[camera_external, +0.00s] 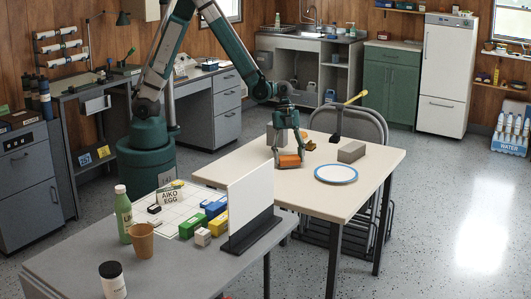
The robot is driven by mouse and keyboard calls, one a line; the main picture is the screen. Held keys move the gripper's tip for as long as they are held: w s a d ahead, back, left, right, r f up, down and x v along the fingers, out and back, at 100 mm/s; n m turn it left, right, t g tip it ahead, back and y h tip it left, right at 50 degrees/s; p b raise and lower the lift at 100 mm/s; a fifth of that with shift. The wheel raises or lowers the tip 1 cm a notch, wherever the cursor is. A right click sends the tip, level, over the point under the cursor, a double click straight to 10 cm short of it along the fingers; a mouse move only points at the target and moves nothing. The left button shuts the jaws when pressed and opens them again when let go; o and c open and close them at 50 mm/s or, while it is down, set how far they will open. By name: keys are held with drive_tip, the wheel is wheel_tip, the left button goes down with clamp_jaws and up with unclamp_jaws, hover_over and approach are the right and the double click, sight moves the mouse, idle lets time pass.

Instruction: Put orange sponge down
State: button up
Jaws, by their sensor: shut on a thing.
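The orange sponge (289,161) is at the left part of the cream table (375,163). My gripper (288,150) points down over it, with its fingers shut on the sponge. The sponge is at or just above the table top; I cannot tell whether it touches. The fingers hide part of its upper side.
A grey block (351,152) and a blue-rimmed white plate (336,174) stand right of the sponge. A yellow-handled hammer-like tool (345,110) stands behind. A white upright panel (250,205) rises on the grey front table (190,262). The cream table's front right is clear.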

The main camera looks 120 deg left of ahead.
drive_tip(key=shift+f, duration=0.4)
drive_tip(key=o, duration=0.8)
drive_tip(key=shift+c, duration=0.2)
drive_tip(key=shift+r, duration=0.2)
drive_tip(key=p+v, duration=0.3)
drive_tip(key=v, duration=0.9)
idle(0.4)
drive_tip(key=s+d+r+n+t+y, duration=0.1)
drive_tip(key=s+d+r+n, duration=0.15)
drive_tip(key=d+r, duration=0.45)
drive_tip(key=s+d+r+n+y, duration=0.1)
drive_tip(key=s+d+r+n, duration=0.15)
drive_tip(key=d+r, duration=0.45)
drive_tip(key=s+d+r+n+t+y, duration=0.1)
drive_tip(key=s+d+r+n+t, duration=0.2)
drive_tip(key=s+d, duration=0.9)
drive_tip(key=shift+d+r+n, duration=0.4)
drive_tip(key=shift+d+n, duration=0.1)
drive_tip(key=shift+d, duration=0.65)
